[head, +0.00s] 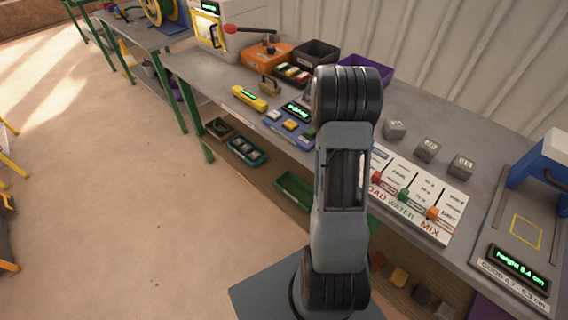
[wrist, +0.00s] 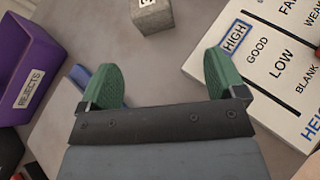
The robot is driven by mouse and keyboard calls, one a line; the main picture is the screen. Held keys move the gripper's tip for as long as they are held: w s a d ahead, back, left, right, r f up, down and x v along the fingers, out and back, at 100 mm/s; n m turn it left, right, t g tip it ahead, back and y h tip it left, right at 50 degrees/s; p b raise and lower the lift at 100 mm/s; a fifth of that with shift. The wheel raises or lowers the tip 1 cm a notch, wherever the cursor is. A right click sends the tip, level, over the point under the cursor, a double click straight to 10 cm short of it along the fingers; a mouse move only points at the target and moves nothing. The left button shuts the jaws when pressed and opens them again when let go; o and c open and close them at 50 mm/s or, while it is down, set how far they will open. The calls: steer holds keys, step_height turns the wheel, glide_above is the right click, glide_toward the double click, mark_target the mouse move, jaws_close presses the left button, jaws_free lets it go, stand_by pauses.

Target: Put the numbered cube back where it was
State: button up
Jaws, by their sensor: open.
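Several grey numbered cubes stand in a row on the bench behind the slider board: a left one (head: 395,129), a middle one (head: 427,149) and a right one (head: 461,166). In the wrist view one grey cube (wrist: 152,15) sits at the top, ahead of my gripper and apart from it; its marking is cut off by the frame edge. My gripper (wrist: 168,80) is open, with green pads and nothing between them. In the head view my own arm hides the gripper. The press (head: 540,185) at the far right has an empty yellow-outlined square (head: 526,231) on its base.
The white slider board (head: 425,200) lies in front of the cubes; it also shows at right in the wrist view (wrist: 262,50). A purple REJECTS bin (wrist: 30,75) is at left. A height display (head: 518,268) reads 5.4 cm. Bench between bin and board is mostly clear.

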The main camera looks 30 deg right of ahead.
steer(key=s+a+r+m+t+y, duration=0.1)
steer(key=s+a+m+t+y, duration=0.2)
steer(key=a, duration=0.9)
steer(key=s+a+r+m+t+y, duration=0.2)
steer(key=s+a+m+t+y, duration=0.1)
steer(key=a, duration=1)
steer(key=s+a+r+m+t+y, duration=0.1)
steer(key=s+a+m+y, duration=0.3)
steer(key=a, duration=0.8)
steer(key=shift+s+a+r+m+t+y, duration=0.2)
steer(key=shift+s+a+m+t+y, duration=0.15)
steer(key=shift+m+t+y, duration=0.4)
steer(key=shift+d+r+n+t+p, duration=0.1)
steer(key=shift+r+n+t+p, duration=0.15)
steer(key=shift+r+p, duration=1)
steer(key=shift+r, duration=0.1)
